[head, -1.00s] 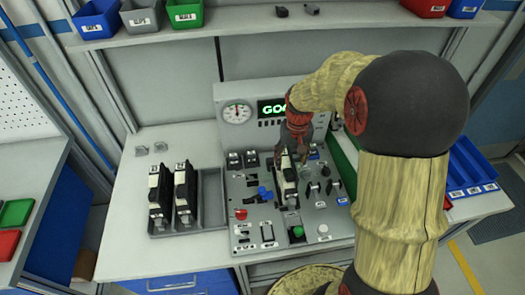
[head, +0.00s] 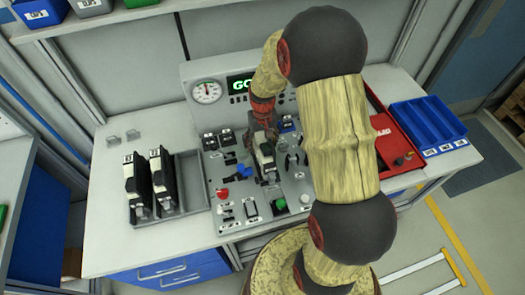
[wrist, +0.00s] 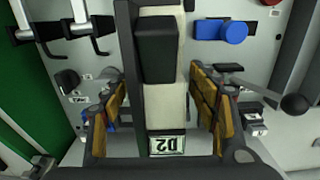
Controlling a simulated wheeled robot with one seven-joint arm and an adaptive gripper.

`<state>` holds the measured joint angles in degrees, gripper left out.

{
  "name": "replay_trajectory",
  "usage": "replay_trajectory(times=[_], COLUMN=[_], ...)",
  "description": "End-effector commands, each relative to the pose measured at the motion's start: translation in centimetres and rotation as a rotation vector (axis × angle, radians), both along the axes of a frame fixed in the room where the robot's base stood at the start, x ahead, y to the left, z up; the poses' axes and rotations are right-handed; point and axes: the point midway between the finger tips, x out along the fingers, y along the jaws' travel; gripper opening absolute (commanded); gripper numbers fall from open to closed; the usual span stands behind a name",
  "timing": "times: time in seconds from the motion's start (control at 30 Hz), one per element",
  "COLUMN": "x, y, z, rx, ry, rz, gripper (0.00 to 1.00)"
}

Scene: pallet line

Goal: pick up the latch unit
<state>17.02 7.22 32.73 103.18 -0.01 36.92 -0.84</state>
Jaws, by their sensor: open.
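A black-and-white latch unit (head: 265,155) stands upright on the grey control panel. In the wrist view the unit (wrist: 167,105) runs between my fingers, with a label reading D2 at its lower end. My gripper (wrist: 160,98) is open, with one tan-padded finger on each side of the unit. A gap shows beside the left finger; contact on the right cannot be told. In the head view my gripper (head: 262,127) is at the unit's upper part, partly hidden by my arm. Two similar units (head: 137,188) (head: 163,181) stand in a grey tray at the left.
The panel (head: 222,172) carries a gauge (head: 206,91), a lit display (head: 241,86), knobs, levers and buttons close around the unit. A red tray (head: 420,152) and a blue divided bin (head: 428,122) lie to the right. The grey tray (head: 193,185) has bare room on its right side.

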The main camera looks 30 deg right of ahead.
Motion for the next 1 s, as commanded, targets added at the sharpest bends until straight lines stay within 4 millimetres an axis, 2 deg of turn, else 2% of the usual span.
replay_trajectory(times=[0.17, 1.0], x=[0.04, 0.02], y=[-0.01, -0.01], z=[0.11, 0.12], rx=[0.000, 0.000], ry=[-0.001, -0.001], rz=[0.000, 0.000], gripper=[0.59, 0.11])
